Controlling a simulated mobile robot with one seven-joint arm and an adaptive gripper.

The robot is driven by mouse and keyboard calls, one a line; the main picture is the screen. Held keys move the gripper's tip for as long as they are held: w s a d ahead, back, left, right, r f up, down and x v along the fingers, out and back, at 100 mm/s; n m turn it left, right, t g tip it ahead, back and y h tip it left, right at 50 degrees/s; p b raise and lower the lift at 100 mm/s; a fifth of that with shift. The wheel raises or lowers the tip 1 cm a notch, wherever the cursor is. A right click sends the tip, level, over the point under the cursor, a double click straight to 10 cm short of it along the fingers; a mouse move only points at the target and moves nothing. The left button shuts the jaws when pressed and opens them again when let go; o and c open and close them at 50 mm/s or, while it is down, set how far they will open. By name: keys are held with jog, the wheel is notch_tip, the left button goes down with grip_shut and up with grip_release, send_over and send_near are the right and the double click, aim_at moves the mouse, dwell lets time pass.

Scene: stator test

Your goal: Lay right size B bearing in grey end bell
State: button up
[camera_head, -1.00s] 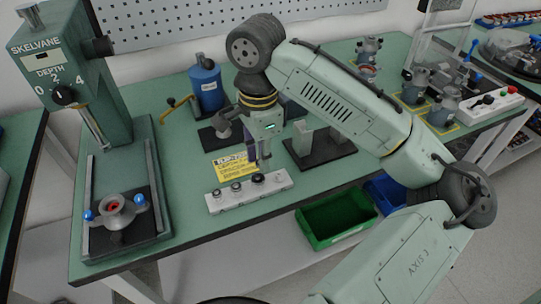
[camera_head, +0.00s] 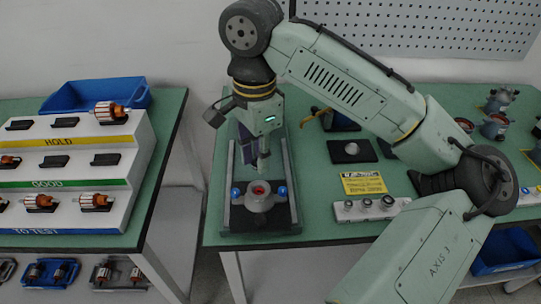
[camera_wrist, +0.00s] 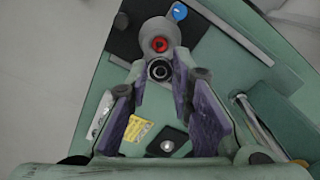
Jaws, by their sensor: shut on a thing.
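The grey end bell (camera_head: 259,201) sits on the dark fixture plate of the press, between two blue knobs. Its centre shows red, also in the wrist view (camera_wrist: 158,33). My gripper (camera_head: 263,166) is just above the end bell, pointing down. In the wrist view, its purple-padded fingers (camera_wrist: 160,74) are shut on a small dark-rimmed bearing (camera_wrist: 159,70). The bearing appears beside the red centre in that view, and I cannot tell the exact gap below it. In the head view the held bearing is too small to make out.
A white bearing rack (camera_head: 366,212) with several seats stands to the right, behind it a yellow label card (camera_head: 363,184). Press rails flank the end bell. A stepped rack of rotors (camera_head: 75,185) stands on the left table, across a gap.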

jog(key=shift+f+b, duration=2.45)
jog(key=shift+f, duration=0.05)
jog(key=shift+f, duration=0.75)
jog(key=shift+f, duration=0.25)
jog(key=o, duration=0.8)
notch_tip(320, 180, up, 12)
